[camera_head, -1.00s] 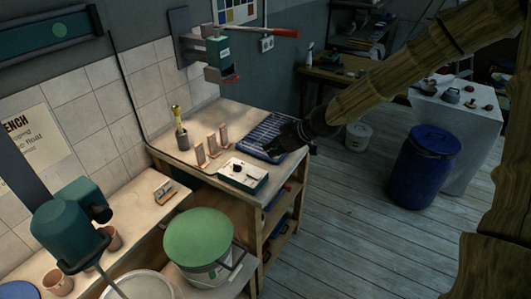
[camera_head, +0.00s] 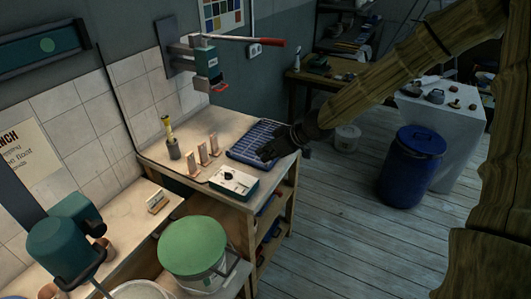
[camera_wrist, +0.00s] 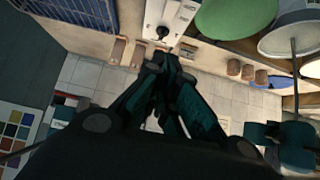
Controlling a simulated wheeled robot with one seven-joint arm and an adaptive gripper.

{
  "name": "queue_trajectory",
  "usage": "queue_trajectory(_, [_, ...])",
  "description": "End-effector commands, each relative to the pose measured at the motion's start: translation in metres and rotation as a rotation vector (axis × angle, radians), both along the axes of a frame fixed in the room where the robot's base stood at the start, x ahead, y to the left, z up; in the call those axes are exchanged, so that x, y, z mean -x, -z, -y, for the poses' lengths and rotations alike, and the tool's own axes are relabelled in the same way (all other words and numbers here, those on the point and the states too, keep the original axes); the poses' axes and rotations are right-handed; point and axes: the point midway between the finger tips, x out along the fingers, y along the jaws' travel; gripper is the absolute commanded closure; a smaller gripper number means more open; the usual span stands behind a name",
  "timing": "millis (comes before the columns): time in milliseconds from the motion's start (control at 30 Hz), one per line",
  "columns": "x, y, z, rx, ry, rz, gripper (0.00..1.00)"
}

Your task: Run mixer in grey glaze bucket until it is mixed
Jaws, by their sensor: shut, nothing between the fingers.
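The teal mixer head (camera_head: 62,243) is at the lower left, and its thin shaft (camera_head: 100,288) reaches down to an open pale bucket (camera_head: 140,292), cut off by the frame edge. In the wrist view the bucket (camera_wrist: 290,40) is at upper right and the mixer head (camera_wrist: 285,140) at lower right. I cannot see how mixed the glaze is. A green control box with a white top (camera_head: 243,175) and black knob (camera_head: 231,176) sits on the bench corner. My gripper (camera_head: 265,154) is shut and empty, above and right of the box; it also shows in the wrist view (camera_wrist: 168,60), with its tips near the knob.
A green-lidded bucket (camera_head: 192,247) stands between the mixer bucket and the bench. Upright tiles (camera_head: 204,156), a yellow-handled tool in a cup (camera_head: 172,148) and a blue rack (camera_head: 250,143) surround the box. A lever press (camera_head: 203,62) hangs above. Open floor lies right.

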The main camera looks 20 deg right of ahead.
Motion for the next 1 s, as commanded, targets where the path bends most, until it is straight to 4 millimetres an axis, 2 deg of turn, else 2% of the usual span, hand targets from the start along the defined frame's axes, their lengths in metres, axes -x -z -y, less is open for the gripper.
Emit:
queue_trajectory(33, [0.0, -0.01, 0.0, -0.001, -0.001, 0.0, 1.0])
queue_trajectory(233, [0.0, -0.026, 0.0, -0.001, -0.003, -0.001, 1.0])
queue_trajectory(300, [0.005, -0.024, 0.004, -0.004, -0.001, 0.001, 1.0])
queue_trajectory(1000, [0.044, -0.062, 0.035, -0.002, -0.001, 0.002, 1.0])
